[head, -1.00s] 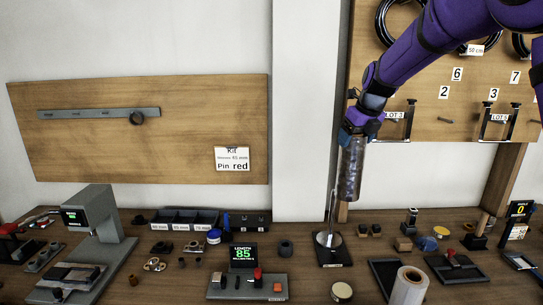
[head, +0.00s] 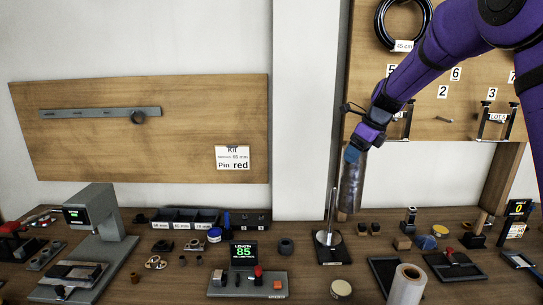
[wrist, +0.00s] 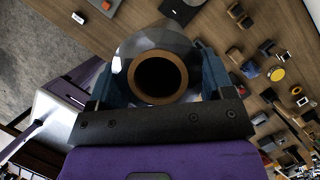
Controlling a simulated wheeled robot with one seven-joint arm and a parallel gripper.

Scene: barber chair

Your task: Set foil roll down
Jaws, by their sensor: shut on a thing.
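The foil roll (head: 352,184) is a silvery grey cylinder, held nearly upright in the air above the bench, slightly tilted. My gripper (head: 358,152) is shut on its upper part. In the wrist view, the roll (wrist: 150,42) sits between the blue fingers of my gripper (wrist: 163,76), with its brown core ring and dark hollow facing the camera. In the head view, the roll's lower end is right of the tip of a thin upright rod (head: 332,205) on a dark stand (head: 331,254). Whether they touch in depth cannot be told.
A white roll (head: 408,284) stands at the front, beside a dark tray (head: 384,272). A grey display unit (head: 246,286) is left of the stand. Small blocks (head: 368,229) lie behind and right of the stand. The pegboard (head: 440,110) rises behind my arm.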

